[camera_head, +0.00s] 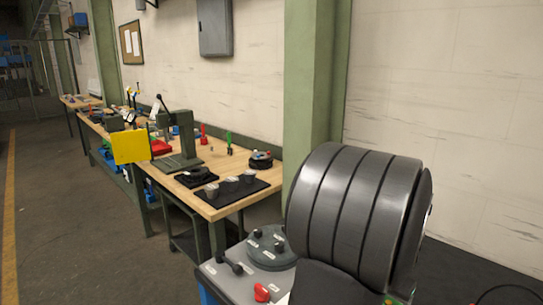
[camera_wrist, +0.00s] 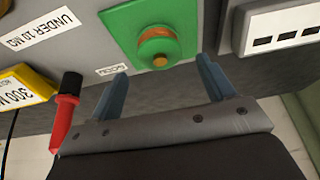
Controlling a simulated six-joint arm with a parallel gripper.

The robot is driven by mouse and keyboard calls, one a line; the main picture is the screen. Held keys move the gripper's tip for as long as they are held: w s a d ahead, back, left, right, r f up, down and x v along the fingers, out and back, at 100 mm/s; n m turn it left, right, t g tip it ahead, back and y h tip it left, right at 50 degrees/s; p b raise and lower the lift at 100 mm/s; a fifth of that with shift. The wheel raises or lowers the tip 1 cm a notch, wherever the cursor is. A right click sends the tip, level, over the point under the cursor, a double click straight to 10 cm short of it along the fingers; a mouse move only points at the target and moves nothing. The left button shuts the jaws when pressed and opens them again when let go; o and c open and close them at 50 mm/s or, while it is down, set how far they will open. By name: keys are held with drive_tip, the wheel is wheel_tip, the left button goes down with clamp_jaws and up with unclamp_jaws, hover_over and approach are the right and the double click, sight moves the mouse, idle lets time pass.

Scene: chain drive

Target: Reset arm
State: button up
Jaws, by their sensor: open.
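In the wrist view my gripper (camera_wrist: 163,78) is open, with its two blue fingers spread apart and nothing between them. Beyond the fingertips is a grey panel with a green plate carrying a round green and orange knob (camera_wrist: 159,47). I cannot tell whether the fingers touch the panel. A red and black handle (camera_wrist: 65,112) stands to the left of the fingers. In the head view my gripper does not show; a large dark ribbed part fills the lower right and hides what is behind it.
A yellow block (camera_wrist: 22,92) lies at the left of the wrist view, and a white slotted strip (camera_wrist: 283,25) at the upper right. In the head view, a grey box (camera_head: 243,283) with a red knob (camera_head: 262,292) stands before a wooden workbench (camera_head: 218,208) holding a press (camera_head: 178,140).

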drive_tip(key=x, duration=0.2)
drive_tip(key=shift+w+d+f, duration=0.1)
drive_tip(key=shift+f, duration=0.3)
drive_tip(key=shift+w+d, duration=0.15)
wheel_tip(320, 180, up, 4)
drive_tip(key=shift+f, duration=0.2)
drive_tip(key=s+d+r, duration=0.2)
drive_tip(key=s+r, duration=0.2)
drive_tip(key=s, duration=0.2)
drive_tip(key=s+d+r, duration=0.3)
drive_tip(key=s, duration=0.3)
drive_tip(key=s+a+f+m, duration=0.1)
drive_tip(key=s+a+m, duration=0.1)
drive_tip(key=s, duration=0.7)
drive_tip(key=s+a+f+m+g, duration=0.1)
drive_tip(key=s+m, duration=0.1)
drive_tip(key=s, duration=0.6)
drive_tip(key=shift+s+a+f+h, duration=0.25)
drive_tip(key=shift+s+a+h, duration=0.15)
